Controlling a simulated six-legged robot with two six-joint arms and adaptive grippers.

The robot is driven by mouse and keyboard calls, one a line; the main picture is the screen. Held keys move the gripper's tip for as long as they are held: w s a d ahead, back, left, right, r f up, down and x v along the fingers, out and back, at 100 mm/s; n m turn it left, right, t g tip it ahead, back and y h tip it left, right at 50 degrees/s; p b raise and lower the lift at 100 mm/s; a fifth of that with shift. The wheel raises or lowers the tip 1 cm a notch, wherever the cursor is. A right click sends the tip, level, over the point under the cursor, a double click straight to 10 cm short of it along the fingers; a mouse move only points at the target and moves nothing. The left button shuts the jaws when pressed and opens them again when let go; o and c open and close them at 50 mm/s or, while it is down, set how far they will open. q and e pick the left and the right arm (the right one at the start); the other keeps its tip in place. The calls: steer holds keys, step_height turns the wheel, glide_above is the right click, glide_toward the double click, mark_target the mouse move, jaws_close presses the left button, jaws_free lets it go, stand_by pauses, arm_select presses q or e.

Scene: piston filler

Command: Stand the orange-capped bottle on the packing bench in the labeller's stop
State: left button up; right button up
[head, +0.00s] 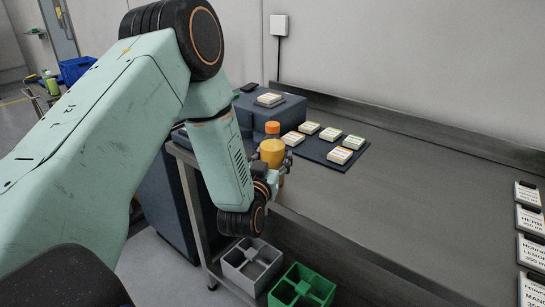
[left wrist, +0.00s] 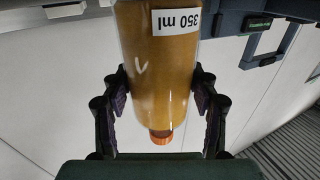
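The orange-capped bottle (head: 272,153) is clear with amber contents and looks upright near the left end of the bench. My left gripper (head: 271,178) is at its side, partly hidden by my wrist. In the left wrist view, the bottle (left wrist: 158,75) sits between the two fingers of my left gripper (left wrist: 160,88), which touch it on both sides. Its orange cap (left wrist: 161,138) and a white "350 ml" label (left wrist: 176,22) show there. The bottle's base is hidden, so I cannot tell whether it touches anything. I cannot make out the labeller's stop. My right gripper is out of view.
A dark mat (head: 358,158) with several white label cards lies behind the bottle, beside a blue-grey box (head: 285,112). More cards stand at the bench's right edge. The middle of the bench (head: 420,200) is clear. A grey crate (head: 232,270) and green crate (head: 322,287) are below.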

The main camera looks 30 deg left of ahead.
arm_select(q)
steer(key=o, duration=0.4)
steer(key=shift+w, duration=0.1)
